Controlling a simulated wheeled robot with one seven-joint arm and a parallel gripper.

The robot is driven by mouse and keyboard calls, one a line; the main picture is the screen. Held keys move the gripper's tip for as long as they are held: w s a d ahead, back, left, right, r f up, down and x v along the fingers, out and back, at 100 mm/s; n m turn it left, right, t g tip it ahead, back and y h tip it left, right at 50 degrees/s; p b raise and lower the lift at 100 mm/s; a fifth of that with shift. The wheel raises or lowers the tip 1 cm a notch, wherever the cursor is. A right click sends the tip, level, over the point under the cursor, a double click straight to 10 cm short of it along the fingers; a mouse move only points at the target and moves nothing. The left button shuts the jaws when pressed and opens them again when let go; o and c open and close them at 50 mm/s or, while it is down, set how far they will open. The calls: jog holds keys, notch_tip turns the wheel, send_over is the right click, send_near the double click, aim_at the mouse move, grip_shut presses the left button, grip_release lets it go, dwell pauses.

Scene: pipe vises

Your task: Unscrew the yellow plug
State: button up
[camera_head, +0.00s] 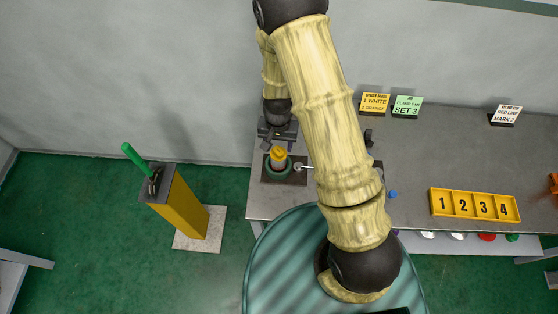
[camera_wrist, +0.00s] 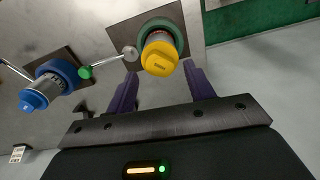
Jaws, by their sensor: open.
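The yellow plug (camera_wrist: 160,56) sits on top of a metal pipe held in a green round vise (camera_wrist: 177,36) in the wrist view. It also shows in the head view (camera_head: 279,153), at the left end of the bench, upright in the vise (camera_head: 270,170). My gripper (camera_wrist: 158,76) is open, with its two purple fingers apart on either side of the yellow plug's lower edge in the wrist view. I cannot tell whether a finger touches the plug. In the head view my gripper (camera_head: 277,135) is at the plug, its fingers mostly hidden.
A blue plug (camera_wrist: 33,100) on a second pipe stands in a blue vise nearby; my arm mostly hides it in the head view. A vise handle (camera_wrist: 105,60) lies between them. A numbered yellow tray (camera_head: 474,205) and signs (camera_head: 407,106) are on the bench's right.

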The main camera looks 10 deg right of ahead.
jog(key=shift+f+b, duration=0.9)
jog(key=shift+f, duration=0.25)
jog(key=c, duration=1)
jog(key=n, duration=1.2)
jog(key=shift+r, duration=0.1)
jog(key=n, duration=0.2)
jog(key=shift+n, duration=0.3)
